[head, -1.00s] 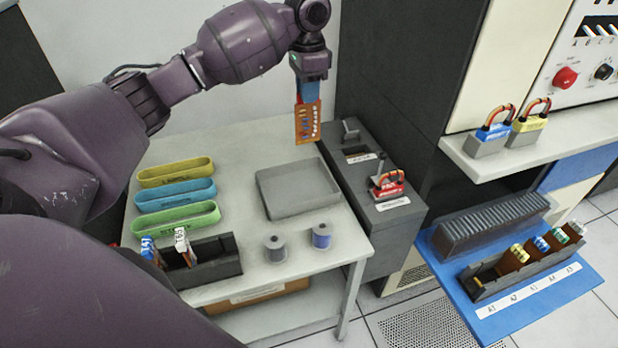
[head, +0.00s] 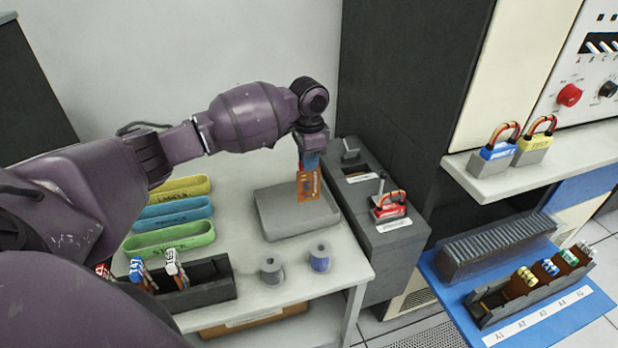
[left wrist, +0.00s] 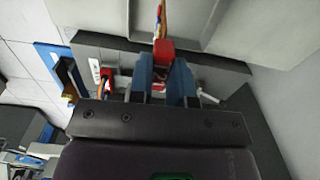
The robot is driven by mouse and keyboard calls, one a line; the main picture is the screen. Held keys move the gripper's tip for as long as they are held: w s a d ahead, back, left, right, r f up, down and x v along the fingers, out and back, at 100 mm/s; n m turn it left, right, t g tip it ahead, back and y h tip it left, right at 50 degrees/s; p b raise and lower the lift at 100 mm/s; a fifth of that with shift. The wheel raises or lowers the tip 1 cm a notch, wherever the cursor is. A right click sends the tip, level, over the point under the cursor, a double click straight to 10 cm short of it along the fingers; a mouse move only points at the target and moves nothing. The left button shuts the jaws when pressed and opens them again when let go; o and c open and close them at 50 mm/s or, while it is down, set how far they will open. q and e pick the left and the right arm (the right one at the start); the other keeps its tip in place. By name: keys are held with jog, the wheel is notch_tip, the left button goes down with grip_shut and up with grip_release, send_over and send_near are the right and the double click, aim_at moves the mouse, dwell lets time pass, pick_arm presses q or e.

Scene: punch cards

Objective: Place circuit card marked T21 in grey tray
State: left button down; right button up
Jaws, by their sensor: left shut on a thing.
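An orange-brown circuit card (head: 308,190) hangs upright from my left gripper (head: 310,160), above the grey tray (head: 258,212) on the white table. My left gripper is shut on its upper end. In the left wrist view, the blue fingers (left wrist: 167,75) close on the card's red end (left wrist: 163,48), with part of the grey tray (left wrist: 112,18) beyond. I cannot read the card's marking. The head view does not clearly show whether the card's lower edge touches the tray. My right gripper is not in view.
Yellow, blue and green bins (head: 168,238) and a dark card rack (head: 207,285) stand left of the tray. A grey cabinet with a red padlock (head: 389,207) borders the tray's right.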

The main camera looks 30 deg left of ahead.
aim_at(308, 177)
pick_arm(q)
jog(key=shift+f, duration=0.2)
notch_tip(308, 177, down, 5)
jog(key=shift+f+b, duration=0.2)
jog(key=shift+b, duration=0.3)
jog(key=c, duration=1.1)
grip_release()
jog(key=shift+f, duration=0.1)
jog(key=shift+o, duration=0.2)
